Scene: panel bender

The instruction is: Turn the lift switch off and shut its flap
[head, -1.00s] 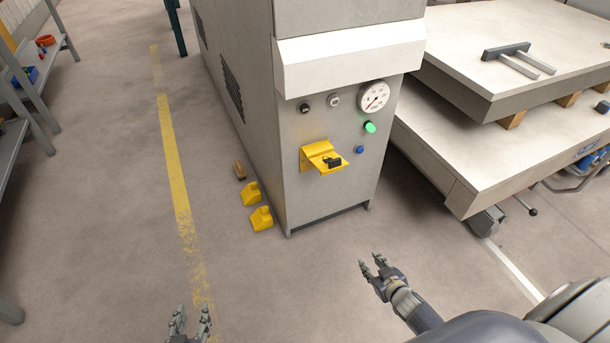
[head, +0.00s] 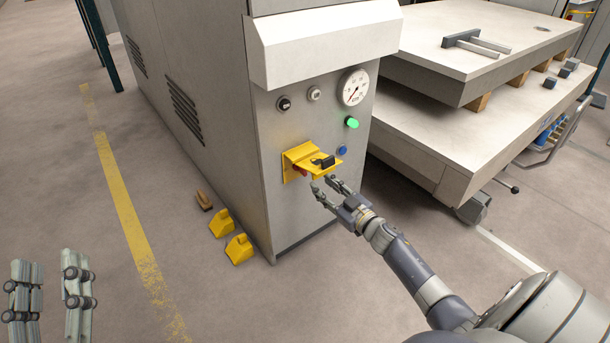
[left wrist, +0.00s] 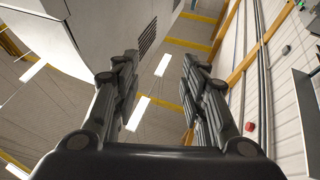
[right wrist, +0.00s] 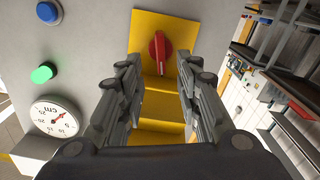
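The lift switch is a red rotary handle (right wrist: 160,54) on a yellow back plate (right wrist: 142,30) in the right wrist view. In the head view, part of the red handle (head: 300,171) shows under the flap. My left gripper (head: 50,265) is open and empty at lower left.
A low table (head: 430,150) stands right. The floor at left is free.

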